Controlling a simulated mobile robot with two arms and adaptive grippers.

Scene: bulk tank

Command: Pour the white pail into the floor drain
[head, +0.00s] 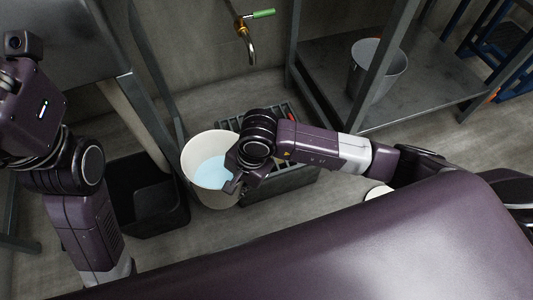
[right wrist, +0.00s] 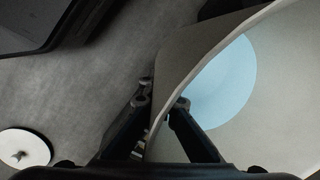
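The white pail (head: 190,158) stands upright left of the middle in the head view, with pale blue liquid (head: 212,172) in it. My right gripper (head: 233,184) is at its right-hand rim. In the right wrist view the pail (right wrist: 287,100) fills the right side. There my right gripper (right wrist: 161,104) straddles the pail's wall, one finger inside and one outside, closed in on it. I cannot tell whether the pail's base touches the floor. My left arm is at the left; its gripper is not in view. I cannot make out a floor drain for certain.
A dark slatted crate (head: 292,183) is behind and right of the pail. A black bin (head: 150,222) is to its left. A brass tap (head: 250,48) is above. A grey bucket (head: 385,65) stands on a metal shelf. A white disc (right wrist: 25,147) lies off to one side.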

